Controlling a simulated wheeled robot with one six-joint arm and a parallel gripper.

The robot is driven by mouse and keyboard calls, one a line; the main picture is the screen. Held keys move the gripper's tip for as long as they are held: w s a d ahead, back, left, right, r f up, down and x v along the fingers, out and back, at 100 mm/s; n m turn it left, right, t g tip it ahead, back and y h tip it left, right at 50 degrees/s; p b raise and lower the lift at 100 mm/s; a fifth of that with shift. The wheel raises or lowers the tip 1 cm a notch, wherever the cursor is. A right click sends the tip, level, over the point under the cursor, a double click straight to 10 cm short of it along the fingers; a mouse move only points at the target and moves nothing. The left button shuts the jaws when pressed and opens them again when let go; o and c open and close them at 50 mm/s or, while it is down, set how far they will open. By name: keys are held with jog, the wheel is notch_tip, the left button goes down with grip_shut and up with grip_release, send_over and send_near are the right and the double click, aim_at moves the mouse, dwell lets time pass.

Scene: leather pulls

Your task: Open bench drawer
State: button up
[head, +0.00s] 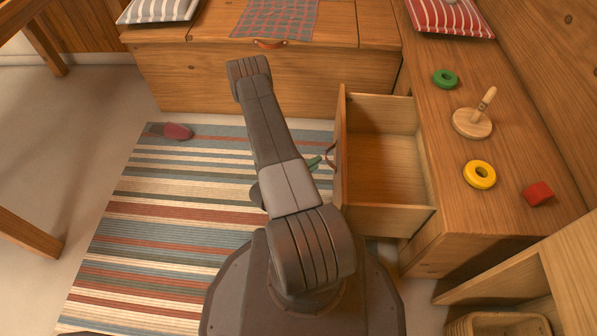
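The bench drawer (385,165) stands pulled far out of the wooden bench on the right, and its inside looks empty. Its front panel (341,140) faces left. A dark leather pull (331,156) shows as a loop on that front. My gripper (315,162) is beside the pull, with a small green-tinted part showing close to it. My arm hides most of the gripper, so I cannot tell whether its fingers are open, shut or touching the pull.
The bench top (490,130) holds a green ring (445,79), a wooden peg stand (472,123), a yellow ring (479,174) and a red block (538,194). A back bench (250,75) has another leather pull.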

aim_at(327, 156)
jog(key=p+v, duration=0.1)
jog(key=v, duration=0.6)
jog(key=shift+d, duration=0.15)
dwell(0.6)
jog(key=shift+b+x, duration=1.6)
jog(key=shift+x, duration=5.1)
